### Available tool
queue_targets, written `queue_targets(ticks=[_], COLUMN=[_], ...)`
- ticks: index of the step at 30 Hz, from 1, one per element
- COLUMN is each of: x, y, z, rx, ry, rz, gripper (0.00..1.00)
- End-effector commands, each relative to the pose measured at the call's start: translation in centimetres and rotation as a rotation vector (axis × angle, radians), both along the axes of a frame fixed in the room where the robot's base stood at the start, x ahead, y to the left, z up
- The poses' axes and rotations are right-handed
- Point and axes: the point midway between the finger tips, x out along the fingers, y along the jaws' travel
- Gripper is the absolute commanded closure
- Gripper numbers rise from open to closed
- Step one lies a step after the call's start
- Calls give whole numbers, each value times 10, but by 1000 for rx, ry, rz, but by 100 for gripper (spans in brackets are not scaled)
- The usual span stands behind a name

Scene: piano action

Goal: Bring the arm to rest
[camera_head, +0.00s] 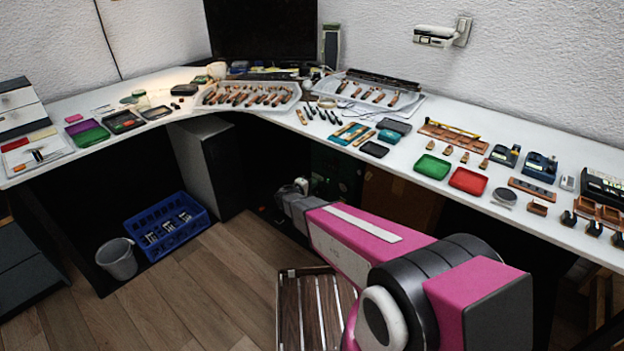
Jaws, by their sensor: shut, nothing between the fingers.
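My arm (362,222), pink with black joints, reaches from the lower right toward the middle of the head view. Its far grey end (293,208) is over the floor in front of the dark space under the desk. It appears clear of the desk top. I cannot make out my gripper's fingers beyond that grey end, and no object shows held there.
The white L-shaped desk (228,133) carries many small parts and trays, including a green tray (432,166) and a red tray (468,180). On the floor are a blue crate (166,230), a grey bin (117,260) and a slatted wooden piece (308,312).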

Motion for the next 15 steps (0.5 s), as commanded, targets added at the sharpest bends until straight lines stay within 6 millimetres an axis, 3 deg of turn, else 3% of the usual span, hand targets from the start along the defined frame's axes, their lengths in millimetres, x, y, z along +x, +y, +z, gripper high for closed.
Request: queue_targets(ticks=[5, 8, 15], x=[-2, -11, -64], y=[-3, -15, -73], z=[1, 6, 22], rx=[6, 37, 247], ry=[3, 21, 129], rz=[-7, -46, -254], gripper=[100, 100, 100])
